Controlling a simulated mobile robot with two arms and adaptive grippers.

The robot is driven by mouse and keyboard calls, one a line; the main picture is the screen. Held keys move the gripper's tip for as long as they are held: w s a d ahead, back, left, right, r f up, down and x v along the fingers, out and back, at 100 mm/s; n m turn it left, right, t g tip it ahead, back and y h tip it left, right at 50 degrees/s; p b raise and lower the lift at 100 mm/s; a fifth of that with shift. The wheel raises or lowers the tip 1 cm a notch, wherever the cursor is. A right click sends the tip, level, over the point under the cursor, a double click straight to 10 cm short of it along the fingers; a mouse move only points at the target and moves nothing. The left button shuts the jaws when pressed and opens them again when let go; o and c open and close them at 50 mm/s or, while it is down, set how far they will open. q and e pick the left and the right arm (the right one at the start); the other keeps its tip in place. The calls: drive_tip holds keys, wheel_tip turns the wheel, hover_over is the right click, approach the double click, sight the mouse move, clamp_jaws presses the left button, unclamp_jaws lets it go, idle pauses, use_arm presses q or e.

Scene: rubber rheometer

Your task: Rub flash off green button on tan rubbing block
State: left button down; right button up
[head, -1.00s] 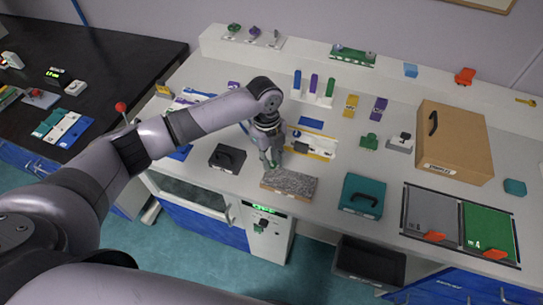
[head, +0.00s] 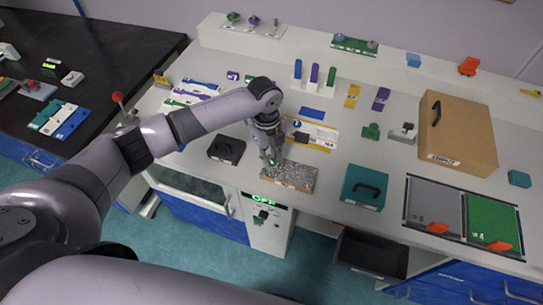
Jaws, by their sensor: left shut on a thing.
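The rubbing block (head: 293,175) lies near the front edge of the bench, with a speckled grey top and a tan front side. My left gripper (head: 272,161) points down at the block's back left corner. It is shut on a small green button (head: 273,164), of which only a little green shows between the fingertips. I cannot tell whether the button touches the block's top. My right gripper is not in view.
A black box with a handle (head: 226,149) stands left of the block, and a teal box (head: 363,187) stands to its right. A large cardboard box (head: 458,137) and grey and green mats (head: 489,224) are farther right.

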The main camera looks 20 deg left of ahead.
use_arm(q)
drive_tip(key=shift+f+b, duration=0.3)
drive_tip(key=shift+f, duration=0.2)
idle(0.5)
drive_tip(key=shift+f, duration=0.1)
idle(1.1)
drive_tip(key=shift+d, duration=0.1)
